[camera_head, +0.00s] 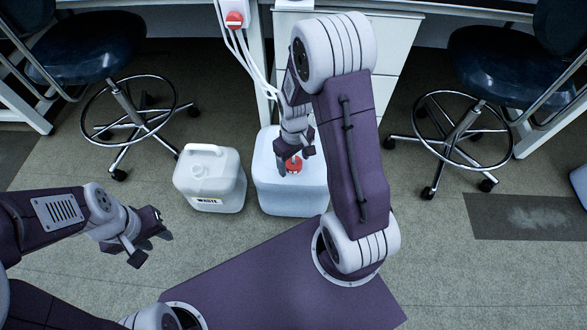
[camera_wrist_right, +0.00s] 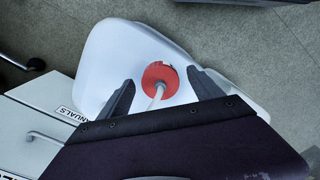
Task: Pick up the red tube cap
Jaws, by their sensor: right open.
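The red tube cap (camera_head: 293,165) sits on top of the pale container (camera_head: 290,200) in the middle of the head view. In the right wrist view the red cap (camera_wrist_right: 160,78) has a white tube coming out of it. My right gripper (camera_head: 293,152) is open just over the cap. Its two dark fingers show in the wrist view, one to each side of the cap, with gaps between. I cannot tell how far above the cap the fingertips are. My left gripper (camera_head: 152,240) is open and empty at the left, away from the containers.
A white waste jug (camera_head: 209,180) stands just left of the pale container. Stools (camera_head: 84,45) stand at both sides. White drawers (camera_head: 340,80) are behind. Open floor lies at lower right.

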